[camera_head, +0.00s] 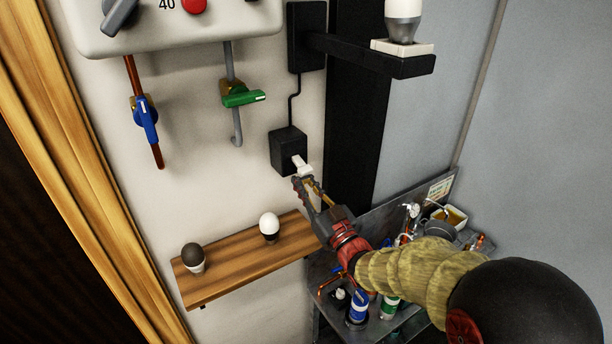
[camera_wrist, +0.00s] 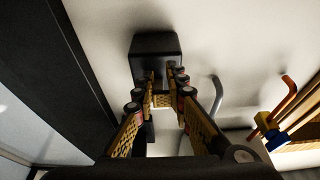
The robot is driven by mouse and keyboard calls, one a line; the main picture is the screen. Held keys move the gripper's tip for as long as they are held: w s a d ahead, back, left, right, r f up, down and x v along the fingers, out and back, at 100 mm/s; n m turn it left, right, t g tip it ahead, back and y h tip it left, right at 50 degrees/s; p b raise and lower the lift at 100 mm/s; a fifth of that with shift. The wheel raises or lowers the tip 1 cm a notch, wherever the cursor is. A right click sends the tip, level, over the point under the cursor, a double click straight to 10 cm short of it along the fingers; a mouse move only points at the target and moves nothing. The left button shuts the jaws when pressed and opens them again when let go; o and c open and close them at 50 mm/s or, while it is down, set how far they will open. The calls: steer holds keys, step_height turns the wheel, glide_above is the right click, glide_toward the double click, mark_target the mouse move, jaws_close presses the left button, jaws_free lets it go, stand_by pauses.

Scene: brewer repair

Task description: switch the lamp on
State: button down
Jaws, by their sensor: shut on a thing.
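The lamp is a white bulb with a grey base (camera_head: 403,22) upright on a white socket block on a black wall bracket (camera_head: 400,66). I cannot tell from its look whether it is lit. A cord runs from the bracket's plate down to a black switch box (camera_head: 288,147) on the wall. A white switch lever (camera_head: 300,165) sticks out of the box. My gripper (camera_head: 304,181) is at the lever, shut on it. In the wrist view my gripper (camera_wrist: 163,86) reaches the black box (camera_wrist: 156,52); the fingers hide much of the lever.
A wooden shelf (camera_head: 240,262) below holds a dark bulb (camera_head: 193,257) and a white bulb (camera_head: 269,225). A blue valve handle (camera_head: 146,123) and a green one (camera_head: 243,98) hang left of the box. A cluttered metal bench (camera_head: 400,205) stands below right.

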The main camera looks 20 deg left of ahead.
steer(key=shift+w+d+f, duration=0.15)
steer(key=shift+w+d, duration=0.1)
steer(key=shift+d, duration=0.05)
steer(key=shift+s+r, duration=0.1)
steer(key=shift+r, duration=1.4)
steer(key=shift+f, duration=0.1)
steer(key=r+b+v, duration=0.2)
steer(key=b+v, duration=0.3)
steer(key=v, duration=0.5)
steer(key=shift+s, duration=0.2)
stand_by(0.5)
